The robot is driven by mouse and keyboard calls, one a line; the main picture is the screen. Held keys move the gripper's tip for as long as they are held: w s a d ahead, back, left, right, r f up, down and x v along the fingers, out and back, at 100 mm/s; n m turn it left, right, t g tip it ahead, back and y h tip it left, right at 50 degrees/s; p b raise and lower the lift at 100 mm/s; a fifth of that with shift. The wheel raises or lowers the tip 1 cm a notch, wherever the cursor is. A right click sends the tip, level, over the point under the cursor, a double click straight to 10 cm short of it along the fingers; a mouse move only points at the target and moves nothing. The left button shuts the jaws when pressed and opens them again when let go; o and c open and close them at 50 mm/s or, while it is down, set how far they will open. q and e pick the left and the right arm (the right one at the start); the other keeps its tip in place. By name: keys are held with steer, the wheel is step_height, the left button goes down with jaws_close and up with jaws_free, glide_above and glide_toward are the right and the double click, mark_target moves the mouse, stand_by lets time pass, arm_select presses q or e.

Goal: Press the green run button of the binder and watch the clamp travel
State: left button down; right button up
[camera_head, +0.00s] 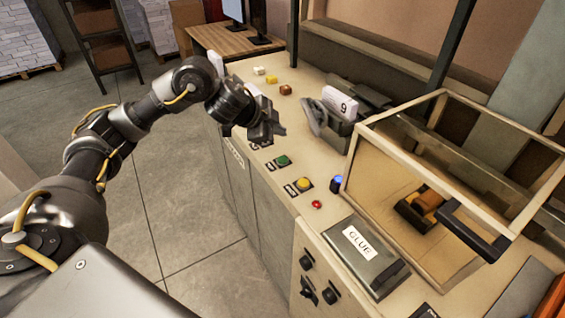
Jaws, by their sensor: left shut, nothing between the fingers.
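The binder (262,195) is a long cream machine with grey side panels, running from the back towards the lower right. Its green button (282,160) sits on the top near the left edge. My left gripper (268,131) is shut and empty, just behind the green button in the picture and apart from it. A grey metal part (335,133) with a "9" card (341,104) stands on the machine to the right; I cannot tell whether it is the clamp. My right gripper is not in view.
A yellow button (304,184), red button (316,204) and blue button (337,181) lie close by. A clear framed guard (368,160) covers an orange and black part (418,207). A GLUE box (366,256) stands in front. Several small coloured blocks lie behind the gripper.

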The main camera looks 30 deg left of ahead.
arm_select(q)
steer(key=b, duration=0.5)
glide_above(279, 160)
step_height(279, 160, down, 5)
steer(key=shift+f, duration=0.1)
steer(key=shift+f+b, duration=0.5)
steer(key=shift+f, duration=0.5)
stand_by(0.8)
steer(key=shift+f, duration=0.45)
